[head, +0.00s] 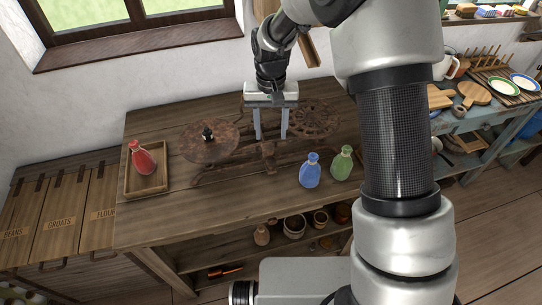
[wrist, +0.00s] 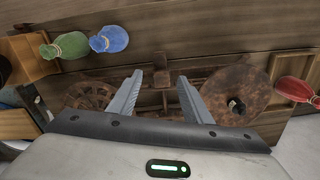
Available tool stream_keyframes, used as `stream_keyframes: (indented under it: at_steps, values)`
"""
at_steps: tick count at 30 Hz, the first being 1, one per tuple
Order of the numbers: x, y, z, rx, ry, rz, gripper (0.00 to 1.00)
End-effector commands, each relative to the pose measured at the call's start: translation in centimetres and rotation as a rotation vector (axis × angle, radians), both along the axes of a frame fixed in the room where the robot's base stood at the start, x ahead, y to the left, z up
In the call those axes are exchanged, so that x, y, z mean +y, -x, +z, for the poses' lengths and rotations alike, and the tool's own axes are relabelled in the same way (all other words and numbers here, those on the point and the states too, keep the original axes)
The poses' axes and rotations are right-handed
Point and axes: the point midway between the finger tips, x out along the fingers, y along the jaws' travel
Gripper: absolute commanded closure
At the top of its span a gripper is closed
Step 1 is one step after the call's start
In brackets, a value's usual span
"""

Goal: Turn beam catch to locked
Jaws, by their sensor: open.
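A rusty brown balance scale (head: 238,158) stands on the wooden table, with a round plate (head: 208,141) at its left and a spoked round plate (head: 314,118) at its right. Its dark middle part (head: 268,152), between the plates, also shows in the wrist view (wrist: 163,83). I cannot pick out the beam catch or tell its position. My gripper (head: 271,139) is open and empty, pointing down over the middle of the scale. In the wrist view its two fingers (wrist: 160,80) stand apart on either side of the middle part. I cannot tell whether they touch it.
A small black object (head: 207,134) sits on the left plate. A red bag-like item (head: 143,158) is in a wooden tray (head: 130,188) at the left. Blue (head: 310,171) and green (head: 342,163) ones stand right of the scale. The table's front (head: 220,217) is clear.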

Motion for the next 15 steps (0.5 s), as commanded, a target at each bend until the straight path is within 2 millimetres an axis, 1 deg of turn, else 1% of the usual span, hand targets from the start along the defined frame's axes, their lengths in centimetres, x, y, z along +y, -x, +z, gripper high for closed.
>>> stream_keyframes:
  at_steps: [1, 9, 12, 15]
  values:
    - [0.0, 0.1, -1.3, 0.005, 0.001, 0.001, 0.55]
    - [0.0, 0.1, -7.2, 0.004, 0.002, 0.002, 0.55]
    - [0.0, 0.1, -9.0, 0.003, 0.001, 0.002, 0.55]
    - [0.0, 0.0, -10.4, 0.002, 0.001, 0.002, 0.55]
